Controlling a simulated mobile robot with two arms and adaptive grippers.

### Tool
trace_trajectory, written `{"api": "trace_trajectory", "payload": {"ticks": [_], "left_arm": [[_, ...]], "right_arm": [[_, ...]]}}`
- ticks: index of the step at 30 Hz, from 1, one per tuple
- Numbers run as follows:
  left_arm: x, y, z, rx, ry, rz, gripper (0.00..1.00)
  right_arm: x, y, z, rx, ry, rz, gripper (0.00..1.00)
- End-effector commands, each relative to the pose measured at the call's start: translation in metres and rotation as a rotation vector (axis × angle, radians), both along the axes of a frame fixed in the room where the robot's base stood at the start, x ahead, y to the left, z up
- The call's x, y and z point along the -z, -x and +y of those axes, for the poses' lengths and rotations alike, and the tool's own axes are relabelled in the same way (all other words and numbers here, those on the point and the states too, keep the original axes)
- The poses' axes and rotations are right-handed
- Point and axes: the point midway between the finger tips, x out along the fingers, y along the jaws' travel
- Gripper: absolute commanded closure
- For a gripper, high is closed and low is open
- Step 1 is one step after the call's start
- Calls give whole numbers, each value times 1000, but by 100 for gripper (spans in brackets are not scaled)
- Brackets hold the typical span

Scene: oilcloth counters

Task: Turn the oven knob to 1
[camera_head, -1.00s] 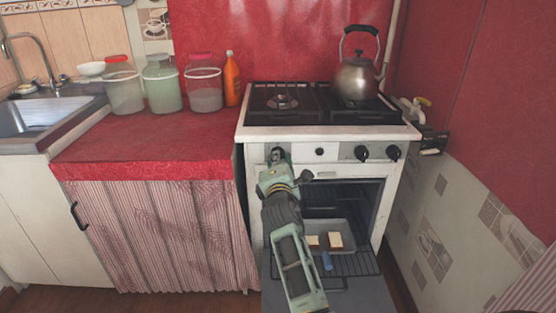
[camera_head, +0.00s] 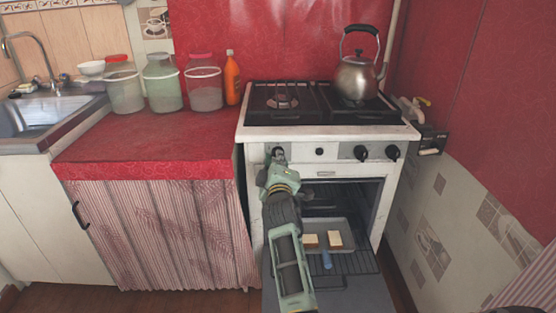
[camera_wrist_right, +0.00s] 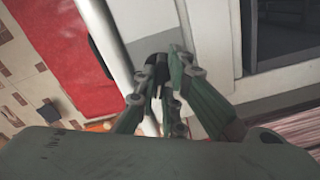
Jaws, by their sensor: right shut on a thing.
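The white stove (camera_head: 335,133) has its control panel below the hob. My right gripper (camera_head: 277,159) reaches up to the panel's left end and is shut on the leftmost dark knob (camera_head: 278,151), which it mostly hides. In the right wrist view the gripper's fingers (camera_wrist_right: 160,84) close around a small black piece, the knob (camera_wrist_right: 152,66), against the white panel. The knob's marks and its setting cannot be read. My left gripper is not in view.
The oven door (camera_head: 345,297) hangs open, with a tray (camera_head: 350,262) holding pale bread-like pieces inside. Two dark knobs (camera_head: 376,153) sit at the panel's right. A kettle (camera_head: 357,78) stands on the hob. The red counter (camera_head: 150,146) adjoins on the left.

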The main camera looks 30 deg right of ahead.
Motion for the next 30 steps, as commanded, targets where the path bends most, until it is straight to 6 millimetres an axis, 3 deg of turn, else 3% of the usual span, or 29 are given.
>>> {"api": "trace_trajectory", "payload": {"ticks": [23,24,30], "left_arm": [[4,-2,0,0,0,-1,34],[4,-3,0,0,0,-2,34],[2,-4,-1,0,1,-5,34]], "right_arm": [[3,0,1,0,-88,-48,100],[3,0,1,0,-88,-48,88],[2,0,1,0,-86,-49,72]]}}
